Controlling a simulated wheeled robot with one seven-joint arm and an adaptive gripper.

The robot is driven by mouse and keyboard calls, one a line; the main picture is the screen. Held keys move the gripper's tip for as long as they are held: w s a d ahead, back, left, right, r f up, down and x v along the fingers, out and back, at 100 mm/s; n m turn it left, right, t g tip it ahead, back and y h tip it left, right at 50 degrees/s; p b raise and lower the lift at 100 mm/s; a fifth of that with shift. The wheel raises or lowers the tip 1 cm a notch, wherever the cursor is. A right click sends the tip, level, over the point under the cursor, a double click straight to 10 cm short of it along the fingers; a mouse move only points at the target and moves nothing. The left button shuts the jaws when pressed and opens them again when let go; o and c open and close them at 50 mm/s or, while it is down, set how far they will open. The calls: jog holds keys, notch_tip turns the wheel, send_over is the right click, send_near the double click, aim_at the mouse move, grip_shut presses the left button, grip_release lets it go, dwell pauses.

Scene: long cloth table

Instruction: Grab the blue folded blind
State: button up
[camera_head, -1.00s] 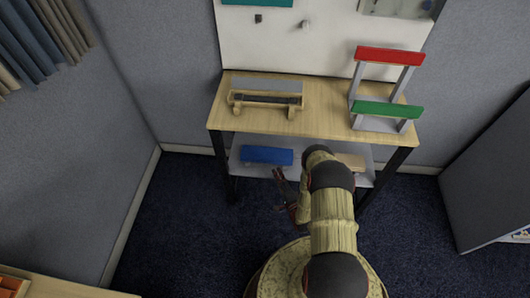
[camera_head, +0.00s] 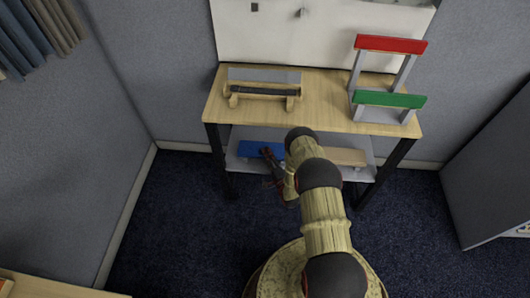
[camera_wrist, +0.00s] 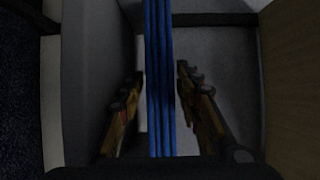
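The blue folded blind (camera_head: 252,148) lies on the lower shelf of the wooden-topped table, towards its left part. In the wrist view the blind (camera_wrist: 159,70) runs as a ridged blue strip up the middle of the picture. My gripper (camera_head: 268,153) reaches in at the shelf's front, at the right part of the blind. In the wrist view my gripper (camera_wrist: 160,72) is open, with one finger on each side of the blind. A gap shows between the blind and each finger. My arm hides part of the shelf.
The table top (camera_head: 325,95) lies above the shelf (camera_head: 240,165). It carries a wooden holder with a dark roll (camera_head: 262,91) and a stand with red (camera_head: 391,44) and green (camera_head: 390,99) bars. A beige piece (camera_head: 346,156) lies right on the shelf. Dark table legs (camera_head: 218,160) flank the shelf.

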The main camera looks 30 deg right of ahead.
grip_shut()
dwell(0.5)
jog(key=shift+r, duration=0.1)
